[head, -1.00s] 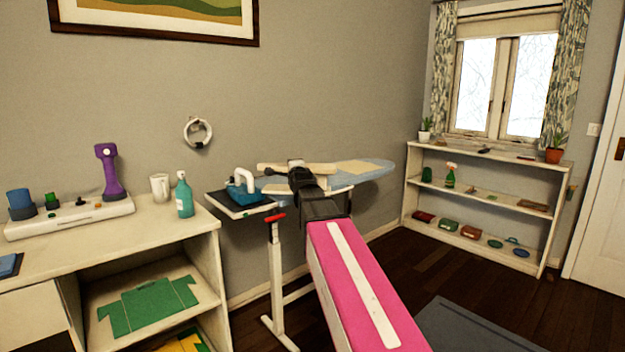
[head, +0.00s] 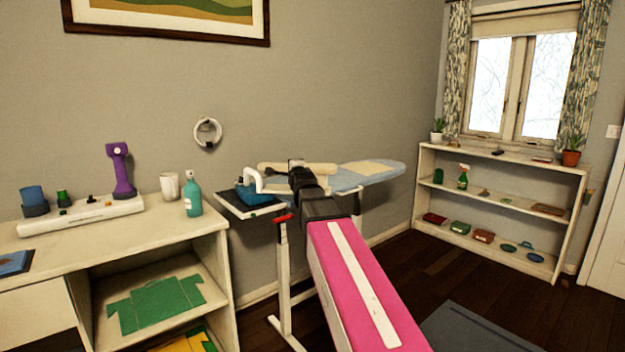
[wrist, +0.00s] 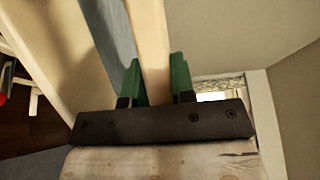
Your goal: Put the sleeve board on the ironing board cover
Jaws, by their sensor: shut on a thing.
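The sleeve board (head: 322,168) is a long cream piece with a rounded end, lying lengthwise over the left part of the ironing board. My gripper's green fingers (wrist: 159,80) are closed on both sides of its pale bar (wrist: 152,40) in the wrist view. In the head view my dark wrist covers the fingers and the sleeve board's middle. The ironing board cover (head: 345,182) is light blue, with a cream patch (head: 376,173) toward its right end. A blue-grey strip (wrist: 112,40) beside the bar looks like the cover. I cannot tell whether the sleeve board touches it.
A blue iron (head: 252,198) with a white handle sits on the rest at the ironing board's left end. A desk on the left carries a teal spray bottle (head: 193,194) and a mug (head: 170,186). A low shelf (head: 480,153) stands right. The cover's right end is clear.

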